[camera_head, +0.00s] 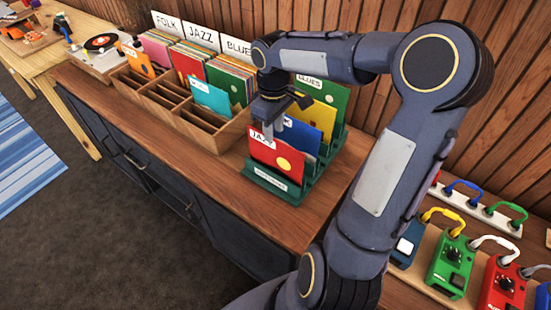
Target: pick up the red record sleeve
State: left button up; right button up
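A red record sleeve (273,159) with a white JAZZ label and a yellow dot stands in the front slot of a green rack (267,187) on the wooden counter. My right gripper (269,131) points down at the sleeve's top edge, near the label. Its fingers are small and partly hidden, so I cannot tell whether they touch or grip the sleeve. A blue sleeve (302,137), a yellow sleeve (317,115) and a green BLUES sleeve (334,97) stand behind it in the rack. My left gripper is not in view.
A wooden crate (205,134) left of the rack holds records under FOLK, JAZZ and BLUES cards; several front compartments are empty. A turntable (101,44) is farther left. Effect pedals (451,264) with cables lie at right. Bare counter lies in front of the crate.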

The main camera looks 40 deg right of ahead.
aim_at(275, 145)
jog(key=f+p, duration=0.1)
jog(key=f, duration=0.5)
jog(key=shift+s+f, duration=0.1)
jog(key=shift+s, duration=0.1)
jog(key=shift+c, duration=0.3)
grip_shut()
